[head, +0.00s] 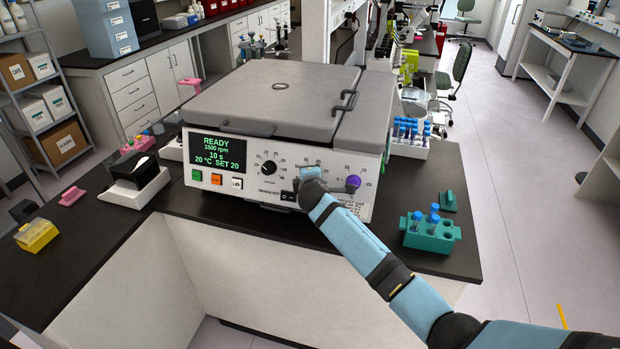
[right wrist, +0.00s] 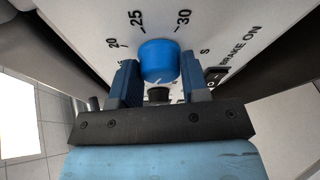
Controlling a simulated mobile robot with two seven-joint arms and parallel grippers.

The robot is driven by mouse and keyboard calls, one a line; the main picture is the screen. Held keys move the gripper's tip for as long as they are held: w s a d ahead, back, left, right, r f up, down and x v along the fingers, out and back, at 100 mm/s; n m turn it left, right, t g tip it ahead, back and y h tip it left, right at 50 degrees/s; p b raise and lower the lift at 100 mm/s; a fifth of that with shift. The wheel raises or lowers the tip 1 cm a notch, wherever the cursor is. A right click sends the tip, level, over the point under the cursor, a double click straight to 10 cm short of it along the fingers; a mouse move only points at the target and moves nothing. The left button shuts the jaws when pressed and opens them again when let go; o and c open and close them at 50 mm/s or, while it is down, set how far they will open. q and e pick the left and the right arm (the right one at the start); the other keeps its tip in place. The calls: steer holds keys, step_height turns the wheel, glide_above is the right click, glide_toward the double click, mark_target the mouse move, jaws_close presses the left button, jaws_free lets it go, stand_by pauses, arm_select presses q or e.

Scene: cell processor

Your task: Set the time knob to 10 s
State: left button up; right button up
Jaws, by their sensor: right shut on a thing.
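The centrifuge (head: 275,110) stands on the dark bench with its front panel facing me. Its display (head: 222,150) reads READY, 1500 rpm, 10 s, 20 °C SET 20. The blue time knob (right wrist: 158,60) is on the panel, between numbers such as 20, 25 and 30 in the right wrist view. My right gripper (head: 308,178) is at the panel, shut on this knob, with one finger on each side. In the head view my gripper hides most of the knob, and I cannot read its pointer. My left gripper is not in view.
A black knob (head: 268,168) is left of my right gripper and a purple knob (head: 353,183) right of it. A rocker switch (right wrist: 216,76) marked BRAKE ON is close beside the fingers. A teal tube rack (head: 430,235) stands on the bench at right.

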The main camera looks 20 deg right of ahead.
steer(key=o, duration=0.9)
steer(key=b+v, duration=0.2)
steer(key=v, duration=1.1)
steer(key=shift+s+r, duration=0.2)
steer(key=shift+s, duration=0.1)
